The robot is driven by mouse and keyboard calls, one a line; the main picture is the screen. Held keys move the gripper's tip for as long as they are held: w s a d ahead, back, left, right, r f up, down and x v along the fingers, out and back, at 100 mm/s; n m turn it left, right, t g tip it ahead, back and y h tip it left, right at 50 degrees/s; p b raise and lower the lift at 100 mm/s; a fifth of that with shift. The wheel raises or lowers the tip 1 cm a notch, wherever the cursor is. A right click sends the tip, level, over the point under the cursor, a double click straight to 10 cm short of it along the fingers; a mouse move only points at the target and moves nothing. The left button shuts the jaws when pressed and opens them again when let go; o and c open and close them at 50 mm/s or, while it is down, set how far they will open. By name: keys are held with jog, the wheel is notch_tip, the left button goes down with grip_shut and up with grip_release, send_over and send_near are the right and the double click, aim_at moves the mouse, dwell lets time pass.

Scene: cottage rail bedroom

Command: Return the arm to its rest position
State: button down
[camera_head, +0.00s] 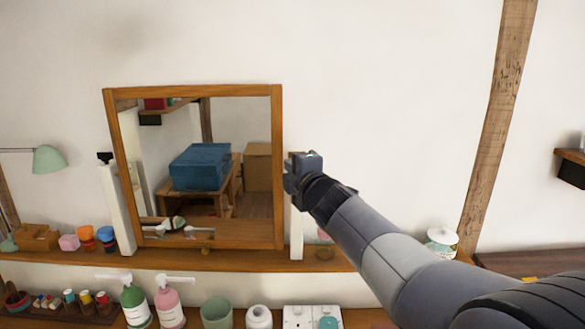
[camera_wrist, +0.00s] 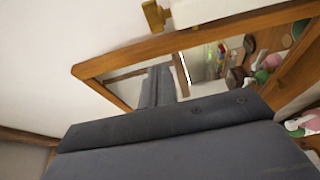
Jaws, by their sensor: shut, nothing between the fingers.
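My arm reaches in from the lower right of the head view, and my gripper (camera_head: 298,172) is at its end, shut and empty. It is raised near the right edge of the wood-framed mirror (camera_head: 278,150), in front of the white wall. I cannot tell how far it is from the mirror frame. In the wrist view, a dark grey part of my own body fills the bottom, with the mirror frame (camera_wrist: 180,42) tilted behind it.
A wooden shelf (camera_head: 340,263) runs below the mirror. Green (camera_head: 134,303) and pink (camera_head: 168,304) pump bottles and a green cup (camera_head: 216,313) stand on the lower surface. The upper wall is clear.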

jog(key=s+b, duration=0.1)
jog(key=s, duration=0.6)
jog(key=shift+s+r, duration=0.15)
jog(key=shift+s, duration=0.15)
jog(key=shift+w+d, duration=0.1)
